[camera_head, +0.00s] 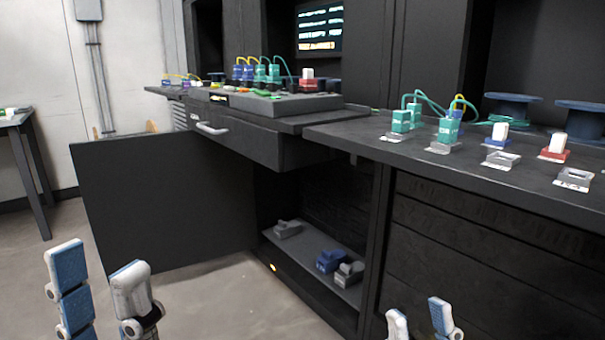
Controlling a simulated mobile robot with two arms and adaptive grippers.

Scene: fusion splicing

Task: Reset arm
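My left gripper (102,272) is at the bottom left with its two fingers apart and nothing between them. It is in front of the open cabinet door (165,200), over the floor in the picture. My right gripper (418,318) is at the bottom right, in front of the dark drawer fronts (480,250). Only its fingertips show, spread apart with nothing between them.
The cabinet's low shelf (310,262) holds a few grey and blue blocks (330,260). The right counter (480,172) carries green connectors (448,130), holders and blue spools (511,110). A drawer handle (212,129) sticks out. A side table (18,118) stands far left.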

